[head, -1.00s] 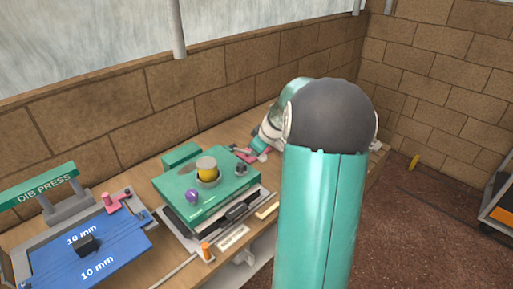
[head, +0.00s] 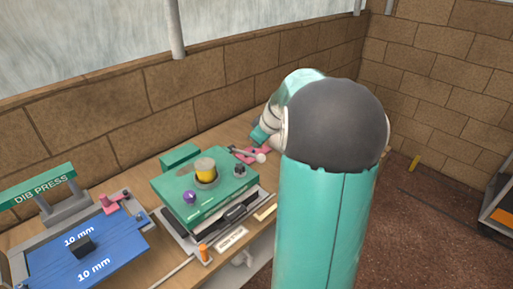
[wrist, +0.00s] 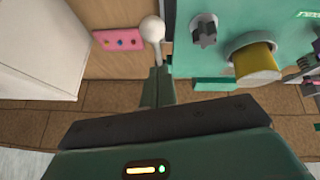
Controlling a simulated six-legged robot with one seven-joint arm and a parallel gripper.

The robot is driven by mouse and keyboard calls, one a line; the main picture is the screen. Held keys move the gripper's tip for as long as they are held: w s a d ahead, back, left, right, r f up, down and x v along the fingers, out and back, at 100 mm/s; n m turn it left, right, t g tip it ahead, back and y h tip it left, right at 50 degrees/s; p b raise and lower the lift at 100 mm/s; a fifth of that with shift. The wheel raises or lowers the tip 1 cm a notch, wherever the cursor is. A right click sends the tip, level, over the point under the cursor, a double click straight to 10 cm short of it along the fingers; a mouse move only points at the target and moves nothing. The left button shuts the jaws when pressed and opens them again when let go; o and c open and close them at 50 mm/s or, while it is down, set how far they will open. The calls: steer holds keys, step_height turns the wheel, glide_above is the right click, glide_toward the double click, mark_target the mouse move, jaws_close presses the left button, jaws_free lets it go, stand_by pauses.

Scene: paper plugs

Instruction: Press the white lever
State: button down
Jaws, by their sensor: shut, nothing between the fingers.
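The white lever has a round white knob (head: 261,158) in the head view, beside a pink base (head: 244,154) at the right of the green machine. In the wrist view the white lever (wrist: 152,29) stands at upper centre, its stem running down toward my fingertips. My gripper (wrist: 158,72) is shut and empty, its narrow green fingers just below the knob in the picture. Whether they touch the stem I cannot tell. In the head view my arm's end is above and behind the knob, and the fingertips are not clear.
The green machine (head: 217,198) with a yellow cylinder (head: 205,170) and dark knob stands close by. In the wrist view a pink plate (wrist: 119,40) with small coloured buttons lies left of the lever. A blue press (head: 85,251) is at far left. A brick wall runs behind the bench.

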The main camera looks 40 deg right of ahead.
steer(key=s+r, duration=0.4)
steer(key=s, duration=0.2)
steer(key=shift+a, duration=0.25)
steer(key=s+a+r, duration=0.1)
steer(key=a+r, duration=0.1)
steer(key=a, duration=0.8)
steer(key=a+r, duration=0.2)
steer(key=a, duration=0.8)
steer(key=s+a+m, duration=0.2)
steer(key=s+a, duration=1)
steer(key=a, duration=0.3)
steer(key=shift+s+f+g+y, duration=0.2)
steer(key=shift+s+g+y, duration=0.1)
